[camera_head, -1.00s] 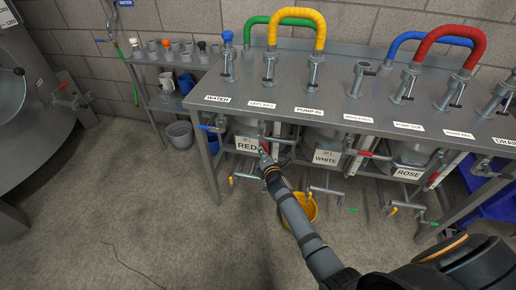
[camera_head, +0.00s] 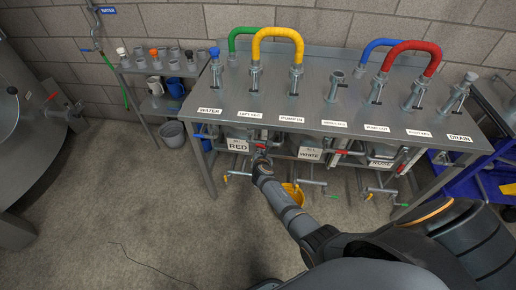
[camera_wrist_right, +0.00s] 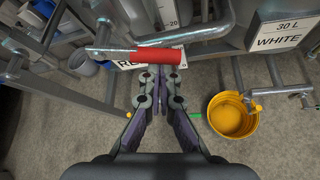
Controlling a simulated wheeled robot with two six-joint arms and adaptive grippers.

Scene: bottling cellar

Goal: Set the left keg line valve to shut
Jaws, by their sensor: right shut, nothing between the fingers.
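The left keg line valve has a red-sleeved lever (camera_head: 261,146) below the table edge, under the LEFT KEG label (camera_head: 250,114) and beside the RED keg sign (camera_head: 237,144). In the right wrist view the red lever (camera_wrist_right: 158,54) lies crosswise, roughly level in the picture, on a metal pipe. My right gripper (camera_head: 262,158) is at the lever, its shut, empty fingers just below the red sleeve in the right wrist view (camera_wrist_right: 161,80). Whether the fingertips touch the sleeve I cannot tell. My left gripper is not in view.
A yellow bucket (camera_wrist_right: 232,116) stands on the floor right of my gripper. The WHITE keg sign (camera_head: 311,154) and another red lever (camera_head: 339,152) are to the right. Pipes and table legs crowd the space under the table. The floor at left is open.

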